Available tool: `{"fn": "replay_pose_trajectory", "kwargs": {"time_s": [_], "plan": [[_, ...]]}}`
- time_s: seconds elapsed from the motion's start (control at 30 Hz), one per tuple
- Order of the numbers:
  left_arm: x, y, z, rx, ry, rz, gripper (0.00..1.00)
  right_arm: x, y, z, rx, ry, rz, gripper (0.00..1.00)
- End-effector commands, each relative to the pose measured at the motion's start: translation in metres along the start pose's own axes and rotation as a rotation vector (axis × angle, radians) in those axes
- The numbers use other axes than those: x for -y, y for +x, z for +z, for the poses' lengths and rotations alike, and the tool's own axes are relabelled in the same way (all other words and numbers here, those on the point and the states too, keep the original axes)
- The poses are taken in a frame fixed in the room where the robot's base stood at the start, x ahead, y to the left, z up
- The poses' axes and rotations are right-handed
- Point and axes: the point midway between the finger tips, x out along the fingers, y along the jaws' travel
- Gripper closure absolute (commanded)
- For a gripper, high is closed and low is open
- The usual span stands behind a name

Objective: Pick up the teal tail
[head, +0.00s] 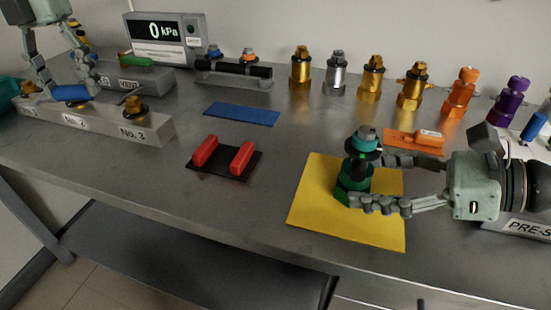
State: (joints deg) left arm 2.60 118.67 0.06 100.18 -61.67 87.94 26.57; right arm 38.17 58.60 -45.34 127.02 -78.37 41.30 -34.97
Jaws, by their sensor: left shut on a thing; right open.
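A classifier-like stack (356,168) with a green base, dark body and teal top stands upright on the yellow mat (310,215). My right gripper (366,181) comes in from the right, with its open fingers on either side of the stack. I cannot tell whether they touch it. My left gripper (71,95) is at the upper left, shut on a blue cylinder (70,92) above the grey numbered block. A teal thing (8,90) is cut off at the far left edge. I cannot tell which teal part is the tail.
The grey block (105,124) bears several brass fittings. Several brass, silver, orange and purple fittings line the back. The front left bench is clear.

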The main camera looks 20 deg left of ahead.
Motion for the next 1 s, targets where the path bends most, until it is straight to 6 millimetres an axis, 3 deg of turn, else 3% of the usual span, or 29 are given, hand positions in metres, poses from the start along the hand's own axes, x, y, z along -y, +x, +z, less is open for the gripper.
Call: {"fn": "replay_pose_trajectory", "kwargs": {"time_s": [0.2,0.47,1.0], "plan": [[0.000,-0.009,0.000,0.001,0.000,0.000,0.99,0.001,0.026,0.002,0.001,0.000,0.001,0.31],[0.000,-0.009,0.000,0.001,0.000,0.000,0.99,0.002,0.028,0.000,-0.001,0.001,-0.001,0.31],[0.000,-0.009,0.000,0.001,0.000,0.000,0.99,0.001,0.028,0.000,-0.001,0.000,0.000,0.98]]}}
